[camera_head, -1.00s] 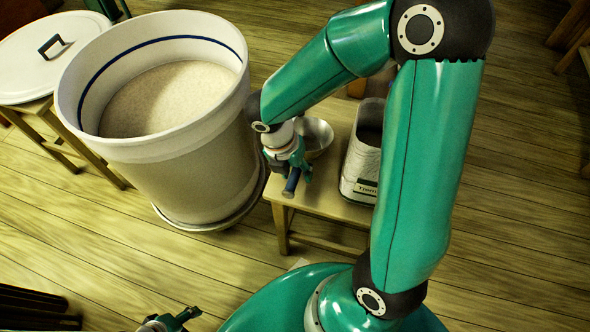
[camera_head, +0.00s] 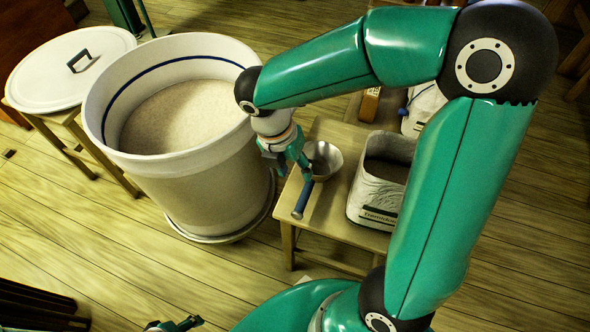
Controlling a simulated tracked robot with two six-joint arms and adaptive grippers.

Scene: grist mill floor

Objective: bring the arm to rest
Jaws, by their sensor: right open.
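My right gripper (camera_head: 289,168) is open and hangs at the left edge of the low wooden stool (camera_head: 325,232), between the large tub and a metal scoop. The scoop has a round bowl (camera_head: 325,158) and a blue handle (camera_head: 303,199) that points toward the stool's near edge. The gripper's fingers partly overlap the scoop in the picture. I cannot tell whether they touch it. My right arm (camera_head: 320,66) is bent high and reaches across from the right. My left gripper (camera_head: 178,325) shows only in part at the bottom edge, and its jaws are unclear.
A large white tub (camera_head: 190,190) with a blue line holds pale grain, close left of the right gripper. A white lid (camera_head: 50,75) lies on another stool. Plank floor is clear in front.

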